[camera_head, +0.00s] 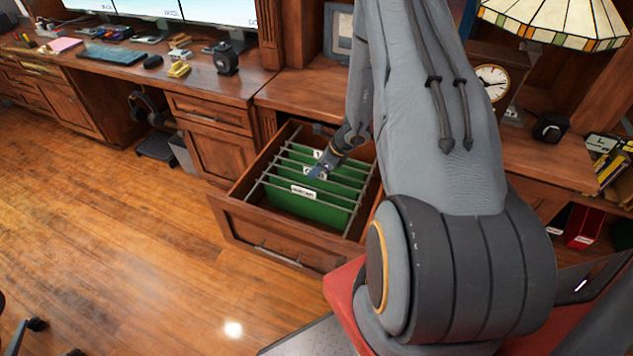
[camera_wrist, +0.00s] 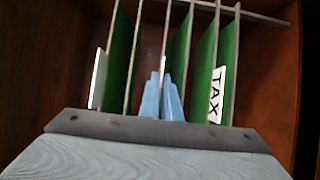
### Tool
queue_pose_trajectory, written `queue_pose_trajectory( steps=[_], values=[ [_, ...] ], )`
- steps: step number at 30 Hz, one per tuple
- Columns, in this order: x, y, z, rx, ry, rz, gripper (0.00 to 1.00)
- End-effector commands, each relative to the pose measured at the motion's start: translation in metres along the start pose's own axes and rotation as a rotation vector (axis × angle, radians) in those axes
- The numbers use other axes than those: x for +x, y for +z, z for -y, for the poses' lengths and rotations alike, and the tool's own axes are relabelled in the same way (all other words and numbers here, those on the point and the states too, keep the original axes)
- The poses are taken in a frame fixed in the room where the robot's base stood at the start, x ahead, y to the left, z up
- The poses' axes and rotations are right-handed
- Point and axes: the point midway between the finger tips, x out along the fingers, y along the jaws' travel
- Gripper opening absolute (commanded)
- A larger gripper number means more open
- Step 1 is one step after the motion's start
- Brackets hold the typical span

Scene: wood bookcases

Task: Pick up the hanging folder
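Several green hanging folders (camera_head: 312,203) hang from grey metal rods in an open wooden drawer (camera_head: 240,222). They carry white label tabs; in the wrist view a tab reading TAX (camera_wrist: 217,95) sits on a folder right of my gripper. In the head view my gripper (camera_head: 318,172) is low over the middle of the folders, its tips close to the rods. In the wrist view its blue fingers (camera_wrist: 162,98) are close together, in line with a middle folder rod. Whether they grip that rod cannot be made out.
The drawer's walls surround the folders closely. A wooden desk (camera_head: 245,92) with monitors, a keyboard (camera_head: 112,55) and small items stands left of the drawer. A clock (camera_head: 492,82) and stained-glass lamp (camera_head: 560,22) are at right. The wooden floor (camera_head: 120,240) in front is mostly clear.

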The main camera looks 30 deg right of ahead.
Motion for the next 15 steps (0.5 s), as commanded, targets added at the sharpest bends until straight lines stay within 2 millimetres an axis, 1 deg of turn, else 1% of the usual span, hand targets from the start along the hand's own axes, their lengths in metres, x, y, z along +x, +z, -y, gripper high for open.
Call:
queue_pose_trajectory(
  steps=[5,8,11,15],
  values=[
    [-0.002,0.001,0.000,0.000,0.000,0.000,0.00],
    [-0.007,0.004,0.001,-0.002,-0.001,0.000,0.00],
    [-0.015,0.009,0.001,-0.001,-0.002,0.001,0.00],
    [-0.034,0.021,0.002,-0.003,-0.004,0.002,0.00]
  ],
)
